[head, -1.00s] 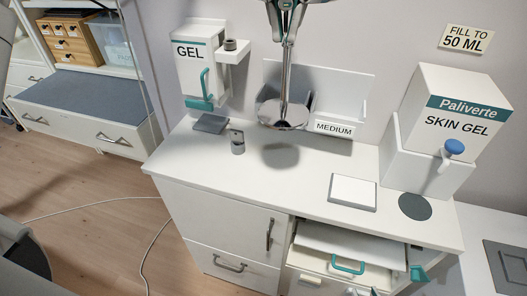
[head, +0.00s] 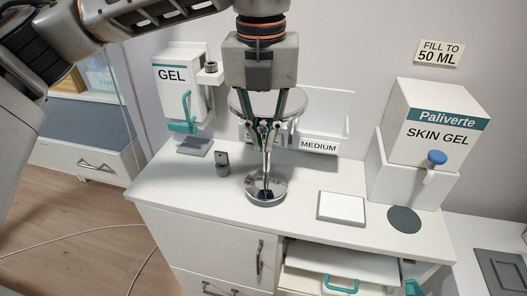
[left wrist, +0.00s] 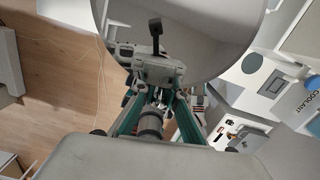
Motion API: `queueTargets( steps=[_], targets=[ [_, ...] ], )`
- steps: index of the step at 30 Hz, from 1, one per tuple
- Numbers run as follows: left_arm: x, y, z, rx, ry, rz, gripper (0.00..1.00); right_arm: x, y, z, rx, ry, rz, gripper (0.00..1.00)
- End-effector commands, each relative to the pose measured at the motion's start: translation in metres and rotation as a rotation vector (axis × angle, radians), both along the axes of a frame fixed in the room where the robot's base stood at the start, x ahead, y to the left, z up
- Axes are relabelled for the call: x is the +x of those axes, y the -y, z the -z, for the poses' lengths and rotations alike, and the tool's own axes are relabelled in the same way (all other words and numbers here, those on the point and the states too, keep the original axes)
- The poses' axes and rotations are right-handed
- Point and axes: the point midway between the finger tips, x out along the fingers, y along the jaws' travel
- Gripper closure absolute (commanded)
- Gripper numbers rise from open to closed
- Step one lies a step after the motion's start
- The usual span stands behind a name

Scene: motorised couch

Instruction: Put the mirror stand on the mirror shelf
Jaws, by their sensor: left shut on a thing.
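The mirror stand has a round mirror disc (head: 290,101), a thin metal stem and a round shiny base (head: 266,190). My left gripper (head: 266,128) points down and is shut on its stem, hiding part of the disc. The stand is upright. Its base is at or just above the white cabinet top (head: 290,215); I cannot tell whether it touches. In the left wrist view the disc (left wrist: 185,35) fills the upper middle, beyond the fingers. Nothing in view is labelled as the mirror shelf, so I cannot tell which surface it is. My right gripper is out of view.
A small metal cylinder (head: 222,164) stands left of the base. A white pad (head: 341,207) and dark disc (head: 404,220) lie to the right. The GEL dispenser (head: 178,85), MEDIUM holder (head: 340,112) and Skin Gel box (head: 434,125) stand behind. An open drawer (head: 325,279) juts out below.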

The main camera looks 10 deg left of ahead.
Motion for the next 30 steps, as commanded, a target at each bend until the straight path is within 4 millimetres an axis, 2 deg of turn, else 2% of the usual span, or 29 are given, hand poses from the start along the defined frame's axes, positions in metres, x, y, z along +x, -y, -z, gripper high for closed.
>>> queueTargets(
  steps=[4, 10, 21, 22, 24, 30],
  targets=[
    [0.000, 0.000, 0.009, -0.002, 0.001, 0.002, 1.00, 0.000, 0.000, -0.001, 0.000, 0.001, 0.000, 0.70],
    [0.000, 0.000, 0.034, -0.002, 0.000, 0.002, 1.00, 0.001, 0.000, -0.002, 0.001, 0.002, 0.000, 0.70],
    [0.000, 0.000, 0.039, -0.002, 0.003, 0.001, 1.00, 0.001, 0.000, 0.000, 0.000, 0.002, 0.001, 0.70],
    [0.000, 0.000, 0.040, 0.000, 0.000, 0.000, 0.82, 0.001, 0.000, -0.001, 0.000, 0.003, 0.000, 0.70],
    [0.000, 0.000, 0.039, 0.000, 0.000, 0.000, 0.70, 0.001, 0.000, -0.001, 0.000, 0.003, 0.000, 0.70],
    [0.000, 0.000, 0.039, 0.000, 0.000, 0.000, 0.70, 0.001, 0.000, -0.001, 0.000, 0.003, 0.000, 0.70]
  ],
)
